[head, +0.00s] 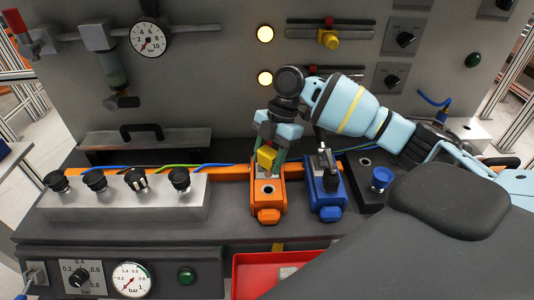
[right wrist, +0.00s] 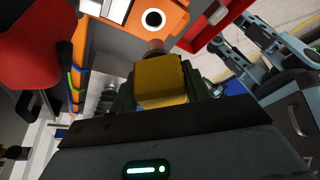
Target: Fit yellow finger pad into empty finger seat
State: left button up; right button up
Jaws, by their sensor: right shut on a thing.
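The yellow finger pad (head: 267,157) is a small yellow block held in my right gripper (head: 274,148), which is shut on it. In the head view it is just above the back part of the orange gripper unit (head: 268,215). Whether it touches the seat cannot be told. In the right wrist view the pad (right wrist: 160,80) fills the space between my fingers, and the orange unit (right wrist: 172,22) with a round dark hole is beyond it. The empty seat is hidden behind pad and fingers. My left gripper (right wrist: 238,37) shows only in the right wrist view, its two fingers apart and empty.
A blue unit (head: 326,203) with a black lever stands close right of the orange one. A blue knob (head: 381,179) is farther right. A grey valve block (head: 125,200) with black knobs is at left. A red tray (head: 243,280) lies in front.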

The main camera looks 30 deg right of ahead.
aim_at(268, 176)
notch_tip(268, 176, down, 4)
jog(key=shift+f+b, duration=0.1)
jog(key=shift+b, duration=0.8)
jog(key=shift+f, duration=0.1)
pick_arm(q)
jog(key=s+f, duration=0.2)
jog(key=f, duration=0.1)
jog(key=shift+d+g, duration=0.2)
jog(key=shift+g, duration=0.1)
jog(key=shift+w+r, duration=0.15)
jog(key=shift+r, duration=0.05)
jog(key=shift+s+f+b, duration=0.3)
jog(key=shift+f, duration=0.1)
pick_arm(e)
jog(key=shift+f, duration=1)
pick_arm(q)
jog(key=shift+s+f, duration=0.15)
jog(key=shift+s, duration=0.05)
pick_arm(e)
jog(key=shift+s+f, duration=0.1)
jog(key=shift+f, duration=0.45)
pick_arm(q)
jog(key=shift+s+f, duration=0.2)
pick_arm(e)
jog(key=shift+s+f, duration=0.15)
jog(key=shift+f, duration=0.5)
